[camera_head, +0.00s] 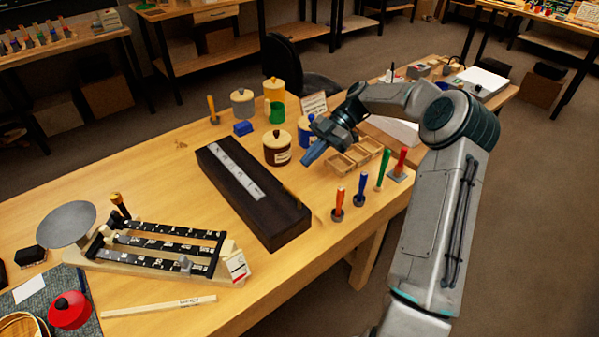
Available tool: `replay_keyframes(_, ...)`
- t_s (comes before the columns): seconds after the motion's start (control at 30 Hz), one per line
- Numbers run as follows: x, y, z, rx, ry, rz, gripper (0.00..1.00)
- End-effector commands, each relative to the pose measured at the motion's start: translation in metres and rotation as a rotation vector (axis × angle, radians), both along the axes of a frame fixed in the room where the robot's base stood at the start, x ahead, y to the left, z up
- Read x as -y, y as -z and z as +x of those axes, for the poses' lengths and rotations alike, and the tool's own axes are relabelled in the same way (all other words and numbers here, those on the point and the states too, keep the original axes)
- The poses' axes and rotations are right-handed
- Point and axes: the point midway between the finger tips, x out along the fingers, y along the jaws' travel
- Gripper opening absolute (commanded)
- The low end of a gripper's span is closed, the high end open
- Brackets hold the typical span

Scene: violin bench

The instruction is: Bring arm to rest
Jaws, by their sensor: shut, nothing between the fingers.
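My arm reaches in from the lower right of the head view and bends over the wooden bench (165,180). My gripper (308,158) is shut and empty. It hangs above the bench, in front of the wooden compartment tray (345,163) and to the right of a dark brown lidded jar (277,150). It appears to touch nothing. A blue jar (305,130) behind it is partly hidden by my wrist.
A long dark block (280,218) with a pale strip lies mid-bench. Several upright coloured-handled tools, including an orange one (338,202), stand at the right edge. A balance scale (150,245) is at left. Bare bench shows at the back left.

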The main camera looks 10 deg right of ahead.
Motion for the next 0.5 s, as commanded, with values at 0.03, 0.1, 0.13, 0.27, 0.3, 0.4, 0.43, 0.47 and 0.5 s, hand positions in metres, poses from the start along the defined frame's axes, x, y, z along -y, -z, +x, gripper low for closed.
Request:
replay_keyframes(0.03,0.006,-0.002,0.005,0.003,0.000,0.002,0.00)
replay_keyframes(0.1,0.015,-0.008,0.009,0.004,0.000,0.001,0.00)
replay_keyframes(0.13,0.017,-0.009,0.010,0.003,-0.001,0.001,0.00)
replay_keyframes(0.27,0.028,-0.015,0.016,0.002,-0.001,0.001,0.00)
replay_keyframes(0.3,0.029,-0.016,0.017,0.002,-0.001,0.001,0.00)
replay_keyframes(0.4,0.033,-0.018,0.018,0.001,-0.002,0.001,0.00)
replay_keyframes(0.43,0.034,-0.019,0.018,0.001,-0.002,0.001,0.00)
replay_keyframes(0.47,0.034,-0.019,0.018,0.001,-0.002,0.001,0.00)
replay_keyframes(0.5,0.034,-0.019,0.018,0.000,-0.001,0.000,0.00)
